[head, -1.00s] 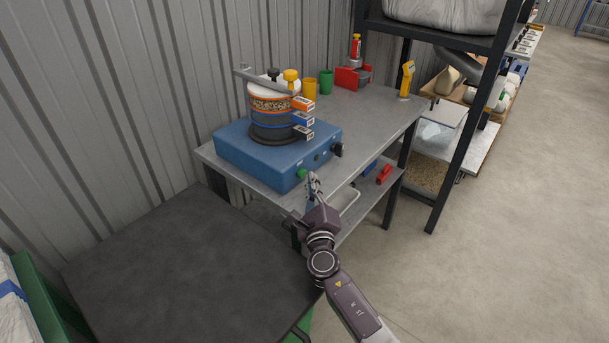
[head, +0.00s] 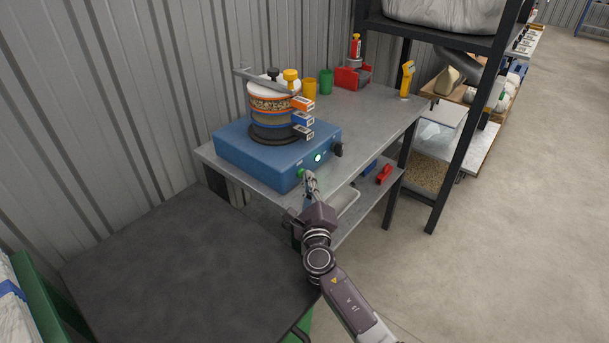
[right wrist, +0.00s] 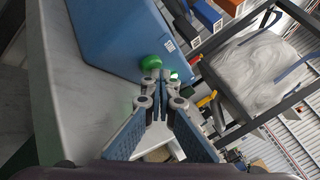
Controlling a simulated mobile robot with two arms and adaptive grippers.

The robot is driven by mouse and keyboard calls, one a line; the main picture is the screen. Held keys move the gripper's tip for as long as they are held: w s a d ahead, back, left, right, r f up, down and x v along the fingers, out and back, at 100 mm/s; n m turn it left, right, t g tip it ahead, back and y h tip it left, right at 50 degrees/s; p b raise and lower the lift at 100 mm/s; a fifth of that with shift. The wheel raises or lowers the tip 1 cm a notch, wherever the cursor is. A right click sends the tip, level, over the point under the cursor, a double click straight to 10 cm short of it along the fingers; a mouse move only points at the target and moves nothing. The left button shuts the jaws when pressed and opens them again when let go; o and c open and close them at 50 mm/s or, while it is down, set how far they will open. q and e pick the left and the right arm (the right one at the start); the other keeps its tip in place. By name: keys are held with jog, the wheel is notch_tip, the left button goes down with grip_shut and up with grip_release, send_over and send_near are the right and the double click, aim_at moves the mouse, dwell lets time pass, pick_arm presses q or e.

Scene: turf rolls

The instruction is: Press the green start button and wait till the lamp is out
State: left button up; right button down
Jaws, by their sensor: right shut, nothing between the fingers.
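The blue sieve shaker box (head: 262,157) stands on the grey metal table with a stack of sieves (head: 272,108) on top. The green start button (head: 301,173) is on its front face, low down. It also shows in the right wrist view (right wrist: 152,63), just beyond the fingertips. The lamp (head: 318,157) on the same face glows pale green. My right gripper (head: 310,176) is shut and empty, its tips at the green button; they look to be touching it or very close. In the right wrist view its fingertips (right wrist: 159,78) are together. My left gripper is not in view.
A black knob (head: 338,149) is right of the lamp. Yellow (head: 310,90) and green (head: 326,82) cups and a red scoop-like item (head: 349,76) stand further back on the table (head: 375,115). A dark flat surface (head: 180,265) lies in front. A tall shelf post (head: 462,135) stands right.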

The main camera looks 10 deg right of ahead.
jog(key=shift+s, duration=0.1)
dwell(0.3)
jog(key=shift+s+d+r+p, duration=0.1)
jog(key=shift+s+d+p, duration=0.3)
jog(key=shift+s+p, duration=0.1)
jog(key=shift+s+d, duration=0.1)
jog(key=shift+s, duration=0.05)
jog(key=s+d+p, duration=0.1)
jog(key=s, duration=0.1)
jog(key=s+d, duration=0.2)
jog(key=shift+p, duration=0.4)
dwell(0.6)
